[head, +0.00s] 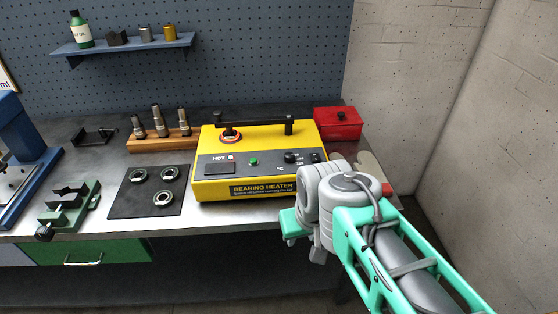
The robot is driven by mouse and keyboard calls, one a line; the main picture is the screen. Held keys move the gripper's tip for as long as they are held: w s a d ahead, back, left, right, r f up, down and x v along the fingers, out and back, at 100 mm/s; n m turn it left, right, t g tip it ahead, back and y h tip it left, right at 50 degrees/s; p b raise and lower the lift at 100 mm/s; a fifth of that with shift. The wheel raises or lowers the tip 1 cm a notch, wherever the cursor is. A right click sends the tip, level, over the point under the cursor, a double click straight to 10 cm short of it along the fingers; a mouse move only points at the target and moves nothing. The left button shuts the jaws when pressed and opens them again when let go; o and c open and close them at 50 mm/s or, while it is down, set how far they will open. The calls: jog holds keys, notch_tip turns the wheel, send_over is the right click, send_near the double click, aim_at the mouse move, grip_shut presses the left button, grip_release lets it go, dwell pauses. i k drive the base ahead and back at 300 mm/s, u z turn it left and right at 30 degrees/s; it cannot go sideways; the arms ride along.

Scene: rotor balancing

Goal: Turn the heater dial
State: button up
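The yellow bearing heater (212,190) stands on the workbench, with a dark front panel labelled "HOT" and "°C". Its black dial (291,157) is on the right part of the panel, with small markings beside it that are too small to read. A second dark round part (316,157) sits at the panel's right end. A green button (253,161) is left of the dial. A ring hangs on the black bar across the heater's top. My arm reaches in from the lower right, in front of the heater's right corner. I cannot make out my gripper's fingers.
A red box (338,124) stands behind right of the heater. Left are a dark mat (121,205) with bearing rings, a wooden block (150,145) with metal pieces, and a green vise (68,205). A shelf (95,50) hangs on the pegboard. A concrete wall is at right.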

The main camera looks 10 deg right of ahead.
aim_at(288, 156)
jog(key=u, duration=0.25)
jog(key=i, duration=0.5)
jog(key=u, duration=2.05)
